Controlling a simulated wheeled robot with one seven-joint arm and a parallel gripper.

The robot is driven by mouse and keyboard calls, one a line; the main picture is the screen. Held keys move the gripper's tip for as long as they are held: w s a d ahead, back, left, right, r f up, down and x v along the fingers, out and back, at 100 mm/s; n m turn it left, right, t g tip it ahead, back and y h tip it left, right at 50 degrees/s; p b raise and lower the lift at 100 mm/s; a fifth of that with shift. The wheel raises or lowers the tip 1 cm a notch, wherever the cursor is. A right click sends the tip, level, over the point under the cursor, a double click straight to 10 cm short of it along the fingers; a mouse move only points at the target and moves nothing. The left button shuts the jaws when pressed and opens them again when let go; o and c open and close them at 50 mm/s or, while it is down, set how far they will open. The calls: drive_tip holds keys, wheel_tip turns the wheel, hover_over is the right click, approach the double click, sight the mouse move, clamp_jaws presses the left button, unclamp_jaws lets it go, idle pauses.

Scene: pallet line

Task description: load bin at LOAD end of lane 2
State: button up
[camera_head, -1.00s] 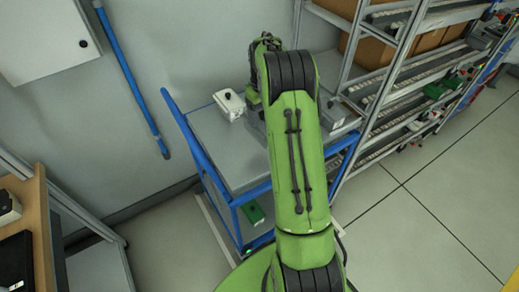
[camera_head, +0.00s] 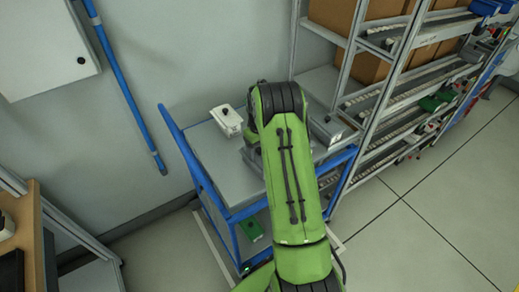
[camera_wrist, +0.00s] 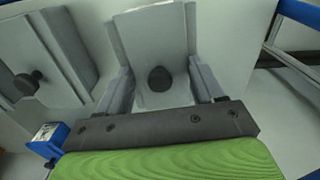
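My gripper (camera_wrist: 162,88) has its two grey fingers apart, with a pale grey piece with a black knob (camera_wrist: 160,78) between them. I cannot tell whether the fingers press on it. A second, similar pale piece with a black knob (camera_wrist: 42,80) lies to the left in the wrist view. The flow rack with roller lanes (camera_head: 405,80) stands at right. No bin or lane number can be made out.
A blue-framed cart (camera_head: 190,160) with a grey top stands against the wall under my arm. Brown boxes (camera_head: 375,65) sit in the rack. A green item (camera_head: 250,229) lies on the cart's lower level. Tiled floor (camera_head: 430,210) is clear at right.

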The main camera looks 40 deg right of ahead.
drive_tip(key=o, duration=0.5)
